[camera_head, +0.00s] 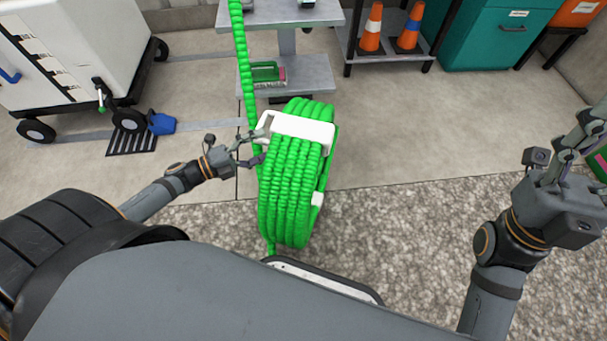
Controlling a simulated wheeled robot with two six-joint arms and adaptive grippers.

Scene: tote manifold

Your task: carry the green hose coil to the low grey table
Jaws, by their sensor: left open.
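The green hose coil (290,190) stands upright in front of me at mid-picture, with a white bracket (303,129) across its upper part. A strand of green hose (241,50) runs from it to the top edge. My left gripper (261,146) is open at the coil's upper left side, by the bracket's left end. Whether its fingers touch the coil is unclear. My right gripper (585,135) is far to the right, away from the coil; its finger gap is unclear. A grey two-level table (318,16) stands beyond the coil, its top partly cut off.
A green tray (268,71) sits on the grey table's lower shelf. A white wheeled cart (75,45) stands at left, with a blue object (161,123) near its wheel. Orange cones (371,28) and a teal cabinet (495,38) are at back right.

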